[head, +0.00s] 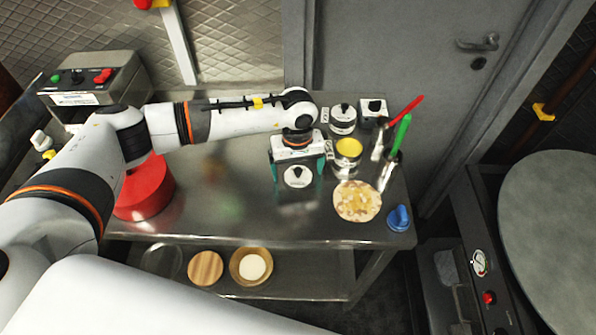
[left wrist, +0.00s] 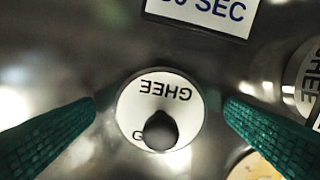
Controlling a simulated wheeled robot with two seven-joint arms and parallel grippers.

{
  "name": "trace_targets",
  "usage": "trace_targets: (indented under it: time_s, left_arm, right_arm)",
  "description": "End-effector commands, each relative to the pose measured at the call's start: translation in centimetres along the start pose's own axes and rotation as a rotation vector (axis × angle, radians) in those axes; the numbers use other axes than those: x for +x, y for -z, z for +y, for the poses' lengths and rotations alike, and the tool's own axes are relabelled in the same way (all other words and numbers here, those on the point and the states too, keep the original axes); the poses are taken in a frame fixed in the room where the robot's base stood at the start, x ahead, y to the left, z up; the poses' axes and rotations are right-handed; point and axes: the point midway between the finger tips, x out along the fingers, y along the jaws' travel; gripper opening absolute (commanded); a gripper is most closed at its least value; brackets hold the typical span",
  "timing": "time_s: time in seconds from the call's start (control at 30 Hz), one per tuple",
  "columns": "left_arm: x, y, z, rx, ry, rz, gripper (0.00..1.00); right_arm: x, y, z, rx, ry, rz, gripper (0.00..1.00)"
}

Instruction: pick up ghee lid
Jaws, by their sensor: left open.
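The ghee lid (head: 298,177) is a white disc with a black knob, lying on the steel table. In the left wrist view the lid (left wrist: 160,108) reads "GHEE" and shows between the two fingers. My left gripper (head: 297,178) points down over the lid, open, with a green finger on each side of it. In the left wrist view the gripper (left wrist: 162,107) has a gap between each finger and the lid. The open ghee pot (head: 348,148) with yellow ghee stands to the right of the gripper. My right gripper is not in view.
A flatbread (head: 357,201) lies right of the lid, near a blue object (head: 398,218). Red and green handled brushes (head: 401,135) and a closed pot (head: 343,117) stand behind. A red container (head: 145,188) is at left. The table's middle is clear.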

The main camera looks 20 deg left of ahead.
Motion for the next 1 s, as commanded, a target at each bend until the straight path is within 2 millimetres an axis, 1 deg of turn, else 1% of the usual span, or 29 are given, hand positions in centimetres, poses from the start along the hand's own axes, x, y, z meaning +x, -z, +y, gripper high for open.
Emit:
trace_targets:
  time_s: [0.2,0.27,0.5,0.77,0.87,1.0]
  left_arm:
    - [0.2,0.0,0.0,0.0,0.0,-0.001,0.93]
    - [0.1,0.0,0.0,0.0,0.0,-0.001,0.85]
    - [0.1,0.0,0.0,0.0,0.0,-0.001,0.46]
    - [-0.1,0.0,0.0,0.0,0.001,-0.001,0.45]
    - [-0.9,-0.1,-0.1,0.001,0.003,-0.004,0.45]
    - [-3.3,-0.2,-0.1,0.0,0.004,-0.006,0.45]
  right_arm:
    - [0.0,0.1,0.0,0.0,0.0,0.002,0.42]
    - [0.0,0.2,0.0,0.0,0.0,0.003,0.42]
    - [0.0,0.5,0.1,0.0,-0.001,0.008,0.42]
    - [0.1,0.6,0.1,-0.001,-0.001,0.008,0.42]
    - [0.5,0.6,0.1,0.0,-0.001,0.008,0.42]
    - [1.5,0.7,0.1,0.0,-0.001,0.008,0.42]
